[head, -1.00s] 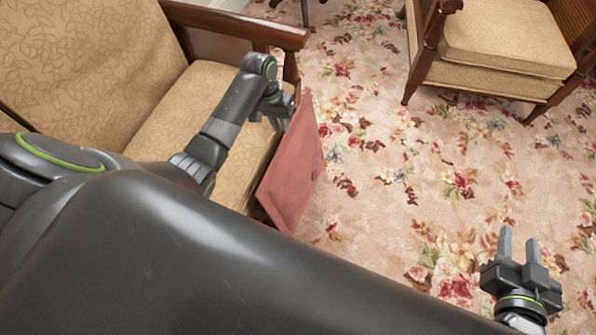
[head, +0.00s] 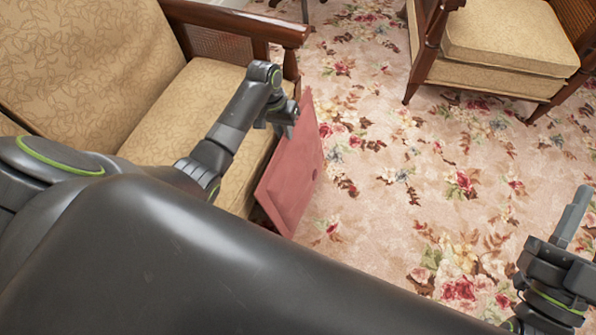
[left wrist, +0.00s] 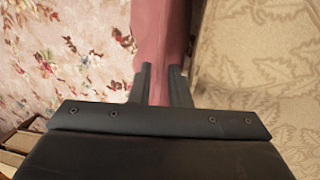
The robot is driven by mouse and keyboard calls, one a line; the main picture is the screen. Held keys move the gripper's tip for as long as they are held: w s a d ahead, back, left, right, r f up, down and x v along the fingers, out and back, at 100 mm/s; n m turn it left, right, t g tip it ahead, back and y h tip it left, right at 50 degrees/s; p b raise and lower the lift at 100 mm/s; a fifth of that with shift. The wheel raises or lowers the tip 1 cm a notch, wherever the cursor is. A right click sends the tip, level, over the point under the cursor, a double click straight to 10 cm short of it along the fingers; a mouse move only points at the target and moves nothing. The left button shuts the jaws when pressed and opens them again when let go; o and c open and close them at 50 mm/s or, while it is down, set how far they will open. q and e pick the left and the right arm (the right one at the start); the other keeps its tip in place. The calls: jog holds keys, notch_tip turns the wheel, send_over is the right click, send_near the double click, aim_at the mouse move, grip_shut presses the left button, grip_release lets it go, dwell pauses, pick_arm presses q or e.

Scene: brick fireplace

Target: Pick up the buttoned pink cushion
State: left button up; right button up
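The pink cushion (head: 292,170) hangs tilted, edge toward me, in front of the tan sofa seat. A small button-like mark shows near its right side. My left gripper (head: 284,118) is at the cushion's upper edge. In the left wrist view, the pink cushion (left wrist: 160,30) runs between the two fingertips of the left gripper (left wrist: 160,72), which are closed on it. My right gripper (head: 580,215) is at the right edge of the head view, over the carpet, empty. Its fingers appear apart, though partly cut off by the frame.
The tan sofa (head: 185,115) with a wooden arm (head: 240,22) stands at left, close to my left arm. A tan armchair (head: 505,45) with wooden legs stands at upper right. The floral carpet (head: 400,150) between them is clear.

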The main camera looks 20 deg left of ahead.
pick_arm(q)
jog(key=shift+d+f, duration=0.15)
jog(key=shift+f, duration=0.55)
pick_arm(e)
jog(key=s+r+t, duration=0.1)
jog(key=r+n+t+y, duration=0.1)
jog(key=s+a+r+t, duration=0.1)
jog(key=shift+s+a+r+n+y, duration=0.1)
jog(key=shift+s+r+n+y, duration=0.25)
jog(key=shift+n+y, duration=0.05)
pick_arm(q)
jog(key=shift+c, duration=0.2)
grip_shut()
dwell(0.3)
